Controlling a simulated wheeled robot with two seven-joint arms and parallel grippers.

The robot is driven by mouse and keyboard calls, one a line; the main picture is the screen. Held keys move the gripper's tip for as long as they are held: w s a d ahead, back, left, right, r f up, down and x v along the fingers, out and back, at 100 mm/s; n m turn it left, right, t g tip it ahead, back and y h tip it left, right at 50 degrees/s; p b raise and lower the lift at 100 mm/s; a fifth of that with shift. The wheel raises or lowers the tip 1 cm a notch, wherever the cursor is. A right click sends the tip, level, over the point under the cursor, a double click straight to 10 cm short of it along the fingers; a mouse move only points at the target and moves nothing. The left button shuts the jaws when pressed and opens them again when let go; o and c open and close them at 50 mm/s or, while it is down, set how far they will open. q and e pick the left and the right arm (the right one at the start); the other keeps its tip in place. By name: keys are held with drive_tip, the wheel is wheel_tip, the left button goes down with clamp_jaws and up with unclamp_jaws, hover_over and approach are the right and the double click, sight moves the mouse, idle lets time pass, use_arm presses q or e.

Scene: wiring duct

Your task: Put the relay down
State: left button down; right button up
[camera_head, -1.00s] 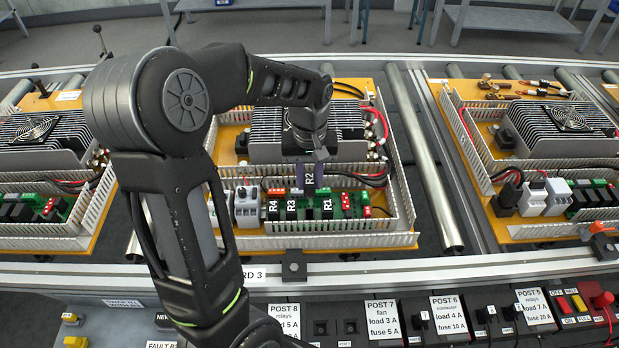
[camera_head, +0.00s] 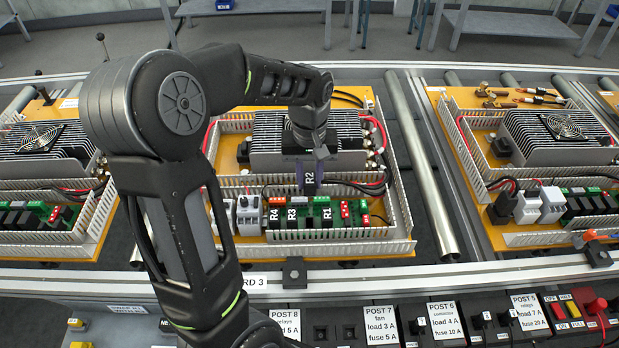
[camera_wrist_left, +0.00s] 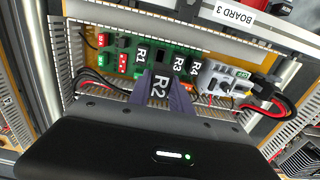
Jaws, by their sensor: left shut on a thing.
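The relay R2 (camera_head: 309,178), a dark block with a white R2 label, is held by my left gripper (camera_head: 311,168). In the left wrist view, the relay (camera_wrist_left: 158,90) sits between purple-sided fingertips, shut on it. It appears above and behind the green relay board (camera_head: 308,210) in the head view. Relays R4 (camera_head: 274,214), R3 (camera_head: 291,214) and R1 (camera_head: 326,213) stand in that board, with a gap between R3 and R1. The relay's underside is hidden. My right gripper is not in view.
Slotted white duct walls (camera_head: 330,235) run in front of the relay row. A finned heat-sink unit (camera_head: 265,140) stands behind, with red and black cables (camera_head: 378,135) at its right. Grey terminal blocks (camera_head: 247,215) stand left of R4. Similar boards lie on both sides.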

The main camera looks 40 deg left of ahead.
use_arm(q)
drive_tip(key=shift+r, duration=0.1)
drive_tip(key=w+d+m, duration=0.4)
drive_tip(key=w+d, duration=0.1)
drive_tip(key=d, duration=0.3)
drive_tip(key=w+d+m, duration=0.4)
drive_tip(key=w+d, duration=0.1)
drive_tip(key=d, duration=0.3)
drive_tip(key=shift+d+f, duration=0.15)
drive_tip(key=shift+f, duration=0.1)
drive_tip(key=shift+s, duration=0.1)
